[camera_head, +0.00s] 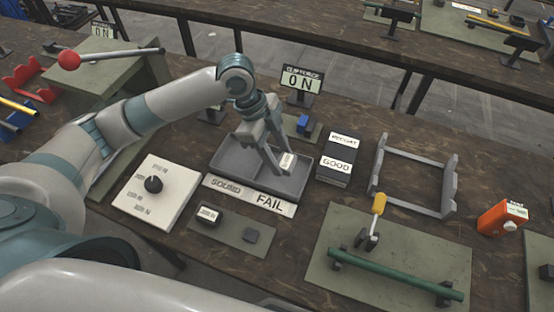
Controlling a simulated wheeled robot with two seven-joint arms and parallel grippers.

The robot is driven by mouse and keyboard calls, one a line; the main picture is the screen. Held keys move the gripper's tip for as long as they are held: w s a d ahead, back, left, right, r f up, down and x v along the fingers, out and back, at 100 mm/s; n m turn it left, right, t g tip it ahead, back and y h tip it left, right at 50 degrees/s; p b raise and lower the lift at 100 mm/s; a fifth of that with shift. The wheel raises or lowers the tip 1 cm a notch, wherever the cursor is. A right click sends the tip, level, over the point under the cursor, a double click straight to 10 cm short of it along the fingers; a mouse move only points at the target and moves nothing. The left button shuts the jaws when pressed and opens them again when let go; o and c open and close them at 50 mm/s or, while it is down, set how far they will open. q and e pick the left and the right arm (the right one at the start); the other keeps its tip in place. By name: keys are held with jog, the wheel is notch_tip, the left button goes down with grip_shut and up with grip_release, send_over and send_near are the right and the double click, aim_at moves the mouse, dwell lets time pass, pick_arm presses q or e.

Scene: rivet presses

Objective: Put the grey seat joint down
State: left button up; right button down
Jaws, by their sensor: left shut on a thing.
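My left gripper (270,155) reaches down over the two-part grey tray (226,183), its fingers over the right compartment, above the FAIL label (271,201). It is shut on a small piece with a pale labelled face (287,161), which I take to be the grey seat joint. The fingers hide part of it, and I cannot tell whether it touches the tray floor. The left compartment, above the SOUND label (226,187), looks empty. My right gripper is not in view.
A white dial board (173,205) stands left of the tray.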

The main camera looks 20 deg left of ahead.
pick_arm(q)
jog(key=shift+w+a+f, duration=0.25)
jog(key=shift+a+f, duration=0.05)
jog(key=shift+a, duration=0.1)
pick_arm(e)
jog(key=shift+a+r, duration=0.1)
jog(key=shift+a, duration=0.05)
pick_arm(q)
jog(key=shift+f, duration=0.1)
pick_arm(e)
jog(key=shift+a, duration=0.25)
pick_arm(q)
jog(key=shift+f+p, duration=0.7)
jog(key=shift+f, duration=1.15)
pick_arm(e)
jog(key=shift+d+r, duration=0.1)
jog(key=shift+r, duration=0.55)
pick_arm(q)
jog(key=shift+f, duration=0.15)
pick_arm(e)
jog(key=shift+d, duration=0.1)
pick_arm(q)
jog(key=o, duration=1.1)
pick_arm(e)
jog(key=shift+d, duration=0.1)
